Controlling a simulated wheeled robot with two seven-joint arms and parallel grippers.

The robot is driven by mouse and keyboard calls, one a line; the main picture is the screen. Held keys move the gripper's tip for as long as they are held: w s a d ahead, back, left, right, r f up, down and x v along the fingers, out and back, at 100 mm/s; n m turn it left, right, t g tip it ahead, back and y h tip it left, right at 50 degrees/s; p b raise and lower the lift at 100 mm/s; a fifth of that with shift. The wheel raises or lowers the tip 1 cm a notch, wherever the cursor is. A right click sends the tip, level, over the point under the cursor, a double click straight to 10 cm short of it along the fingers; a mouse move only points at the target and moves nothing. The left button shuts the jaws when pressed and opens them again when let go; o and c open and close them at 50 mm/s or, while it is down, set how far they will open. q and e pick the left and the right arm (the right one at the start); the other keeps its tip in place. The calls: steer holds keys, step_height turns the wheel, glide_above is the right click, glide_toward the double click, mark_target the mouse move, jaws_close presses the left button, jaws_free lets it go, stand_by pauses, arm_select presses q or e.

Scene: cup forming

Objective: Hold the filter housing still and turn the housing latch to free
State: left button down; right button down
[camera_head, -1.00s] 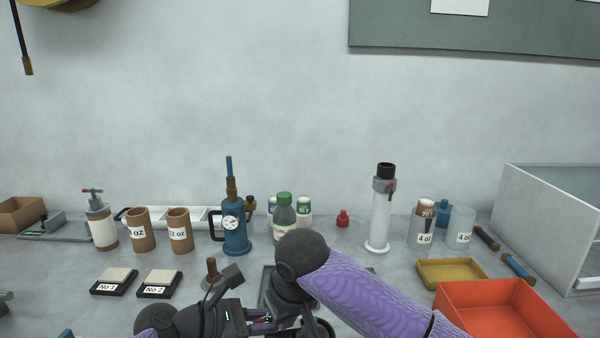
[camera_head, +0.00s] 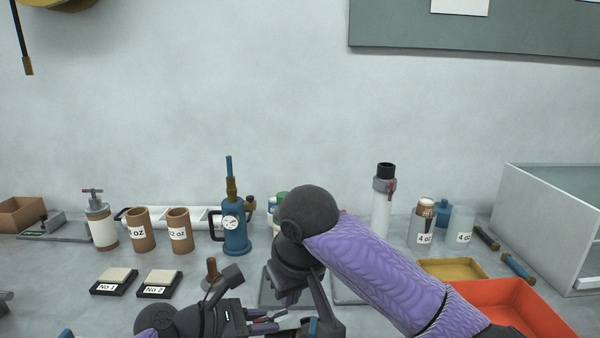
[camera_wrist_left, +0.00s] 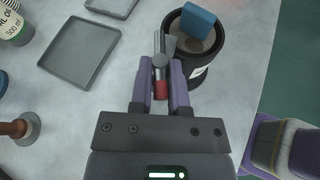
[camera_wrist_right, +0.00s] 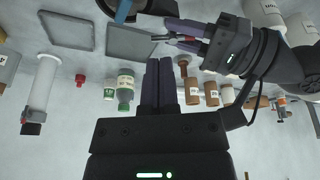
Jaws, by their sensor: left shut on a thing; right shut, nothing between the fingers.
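The black round filter housing (camera_wrist_left: 208,52) stands upright in the left wrist view, with a blue block (camera_wrist_left: 198,20) across its top. The blue block also shows in the head view (camera_head: 313,327) and in the right wrist view (camera_wrist_right: 124,10). My left gripper (camera_wrist_left: 160,68) is shut on a grey piece with a red end (camera_wrist_left: 160,88), close beside the housing. I cannot tell whether this piece is the latch or is joined to the housing. My right gripper (camera_wrist_right: 159,62) is shut and empty, apart from the housing; the head view mostly hides it behind its wrist.
Flat grey trays (camera_wrist_left: 75,53) lie beside the housing. A blue pump with a gauge (camera_head: 234,225), brown cups (camera_head: 179,232) and a clear column (camera_head: 382,205) stand behind. A yellow tray (camera_head: 440,268) and an orange bin (camera_head: 510,305) lie to the right.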

mark_target(285, 321)
step_height(285, 321, down, 6)
steer(key=s+a, duration=0.1)
steer(key=a, duration=0.2)
steer(key=shift+s, duration=0.3)
steer(key=shift+w, duration=0.6)
stand_by(0.9)
steer(key=shift+d, duration=0.35)
steer(key=shift+w+d, duration=0.45)
steer(key=shift+d, duration=0.2)
steer(key=shift+w+d, duration=0.15)
steer(key=shift+w, duration=0.05)
stand_by(0.4)
